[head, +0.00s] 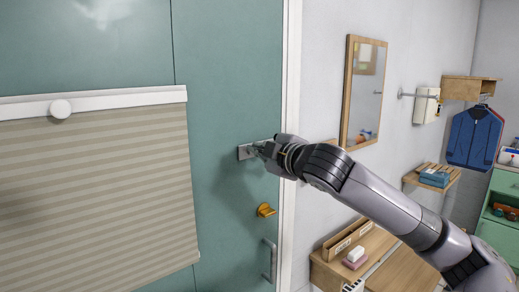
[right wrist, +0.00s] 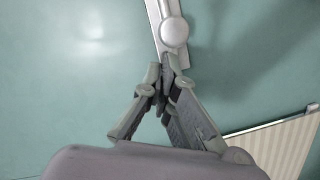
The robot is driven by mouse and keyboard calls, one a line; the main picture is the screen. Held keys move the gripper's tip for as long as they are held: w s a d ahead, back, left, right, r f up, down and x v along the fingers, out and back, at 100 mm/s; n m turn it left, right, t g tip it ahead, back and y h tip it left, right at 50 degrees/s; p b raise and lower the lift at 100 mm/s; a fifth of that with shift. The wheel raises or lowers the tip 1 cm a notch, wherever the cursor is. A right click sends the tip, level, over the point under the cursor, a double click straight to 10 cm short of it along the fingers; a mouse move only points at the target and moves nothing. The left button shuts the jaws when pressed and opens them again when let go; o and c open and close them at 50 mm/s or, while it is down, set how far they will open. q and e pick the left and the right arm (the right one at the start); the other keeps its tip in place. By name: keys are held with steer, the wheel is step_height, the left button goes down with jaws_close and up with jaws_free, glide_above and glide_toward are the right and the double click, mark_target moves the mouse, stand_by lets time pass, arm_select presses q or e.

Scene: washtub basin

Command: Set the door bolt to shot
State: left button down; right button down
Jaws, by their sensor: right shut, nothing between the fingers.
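The door bolt (head: 243,153) is a silver metal strip fixed to the teal door (head: 225,60), near its right edge. In the right wrist view the bolt (right wrist: 156,12) runs up from the fingertips and carries a round pale knob (right wrist: 173,32). My right gripper (head: 257,150) is shut and empty at the bolt. In the right wrist view its fingertips (right wrist: 164,70) meet just below the knob, over the lower end of the bolt; I cannot tell whether they touch it. In the head view my gripper hides most of the bolt, including its door-frame end. My left gripper is not in view.
A striped blind (head: 95,190) covers the door's left part. The white door frame (head: 291,90) stands right of it; a mirror (head: 362,90) and shelves are beyond.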

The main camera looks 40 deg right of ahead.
steer(key=d, duration=0.4)
steer(key=shift+w+d, duration=0.1)
steer(key=shift+d, duration=0.2)
steer(key=s+a+r, duration=0.1)
steer(key=s, duration=1.1)
steer(key=shift+r, duration=0.2)
stand_by(0.4)
